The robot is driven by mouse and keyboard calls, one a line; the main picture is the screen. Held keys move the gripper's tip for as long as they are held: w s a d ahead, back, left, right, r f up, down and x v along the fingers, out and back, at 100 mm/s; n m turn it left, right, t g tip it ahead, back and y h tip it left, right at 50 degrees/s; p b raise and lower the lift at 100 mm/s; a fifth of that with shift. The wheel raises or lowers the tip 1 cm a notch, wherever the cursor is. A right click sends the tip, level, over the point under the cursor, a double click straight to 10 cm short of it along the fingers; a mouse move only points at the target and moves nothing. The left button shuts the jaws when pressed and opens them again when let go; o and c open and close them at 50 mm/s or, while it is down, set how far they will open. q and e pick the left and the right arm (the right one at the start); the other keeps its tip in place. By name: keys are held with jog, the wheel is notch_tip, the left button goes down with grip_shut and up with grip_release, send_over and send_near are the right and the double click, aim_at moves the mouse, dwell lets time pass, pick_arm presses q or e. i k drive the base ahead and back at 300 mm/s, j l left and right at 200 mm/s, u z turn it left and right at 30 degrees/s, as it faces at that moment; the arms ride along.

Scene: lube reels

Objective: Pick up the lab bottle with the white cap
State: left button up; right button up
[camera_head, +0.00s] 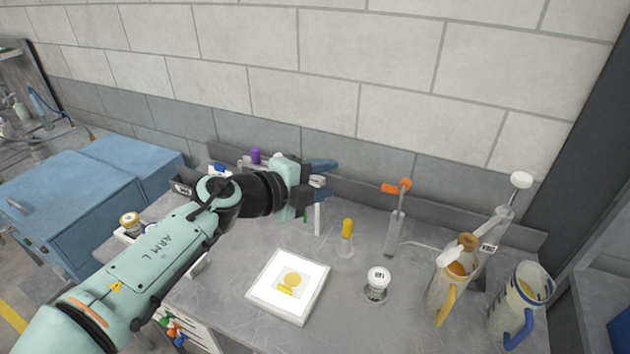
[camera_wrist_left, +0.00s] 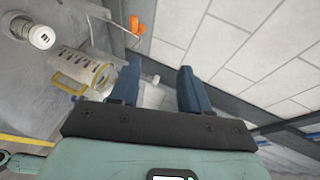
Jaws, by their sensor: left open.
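A small clear bottle with a white, labelled cap (camera_head: 377,276) stands upright on the grey bench, front of centre. It also shows at the upper left of the left wrist view (camera_wrist_left: 42,36). My left gripper (camera_head: 328,178) is open, raised near the back of the bench, behind and to the left of the bottle and apart from it. In the left wrist view its two blue fingers (camera_wrist_left: 160,82) are spread with nothing held between them. My right gripper is not in view.
A white square panel (camera_head: 265,297) with a yellow disc lies left of the bottle. A yellow-capped bottle (camera_head: 346,236) and an orange-topped pump (camera_head: 394,225) stand behind. Two clear jugs, one yellow-handled (camera_head: 437,293) and one blue-handled (camera_head: 502,311), stand right. A wall (camera_head: 400,70) closes the back.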

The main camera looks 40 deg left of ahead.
aim_at(375, 294)
jog(key=k+j, duration=0.15)
jog(key=k, duration=0.35)
jog(key=k+j, duration=0.1)
jog(key=k, duration=0.4)
